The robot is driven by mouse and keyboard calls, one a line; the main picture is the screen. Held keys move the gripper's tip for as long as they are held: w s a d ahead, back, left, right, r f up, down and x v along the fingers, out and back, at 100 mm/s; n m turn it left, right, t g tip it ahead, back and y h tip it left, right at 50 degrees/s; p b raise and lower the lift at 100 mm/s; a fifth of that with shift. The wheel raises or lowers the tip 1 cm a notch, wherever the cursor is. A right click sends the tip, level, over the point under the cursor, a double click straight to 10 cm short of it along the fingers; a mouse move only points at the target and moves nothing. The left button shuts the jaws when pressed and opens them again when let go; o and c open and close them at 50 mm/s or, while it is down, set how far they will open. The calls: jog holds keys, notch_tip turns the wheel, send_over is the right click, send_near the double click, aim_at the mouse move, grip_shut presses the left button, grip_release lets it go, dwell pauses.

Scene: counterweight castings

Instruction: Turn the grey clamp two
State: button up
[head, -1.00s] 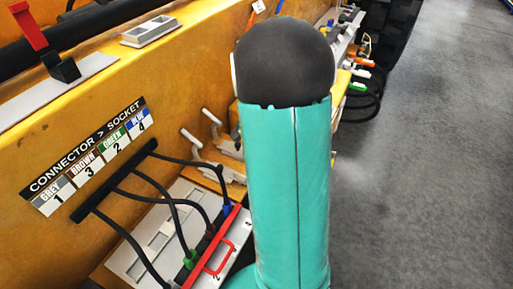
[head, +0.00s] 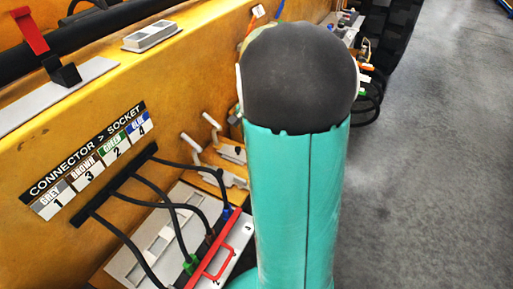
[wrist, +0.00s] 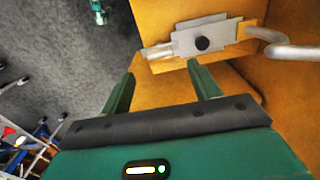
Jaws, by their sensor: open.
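Two grey clamps with light handles stand on the yellow ledge in the head view, a nearer one (head: 193,146) and a farther one (head: 211,121). I cannot read which is number two. My teal arm hides part of the ledge and all of my gripper there. In the wrist view a grey clamp (wrist: 222,30) with a black knob sits on a yellow block, its rounded grey handle sticking out at the right edge. My gripper (wrist: 160,69) is open and empty, its two green fingers apart just short of the clamp, not visibly touching it.
A connector panel (head: 133,255) with black cables and a red handle (head: 212,262) lies at lower left. A label chart (head: 88,163) is on the yellow wall. Grey floor (head: 430,180) is open at right. Cables and a tyre are farther back.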

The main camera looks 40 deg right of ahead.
notch_tip(320, 180, up, 7)
dwell(0.7)
jog(key=s+a+r+n+t, duration=0.1)
jog(key=s+a+n+t, duration=0.1)
jog(key=a, duration=0.7)
jog(key=s+a+r+n+t, duration=0.1)
jog(key=s+a+r+n, duration=0.1)
jog(key=s+a+n, duration=0.3)
jog(key=s+a+r+n+t, duration=0.2)
jog(key=s+a+n, duration=0.2)
jog(key=a, duration=0.9)
jog(key=n, duration=0.3)
jog(key=shift+r+t, duration=0.25)
jog(key=shift+t, duration=0.05)
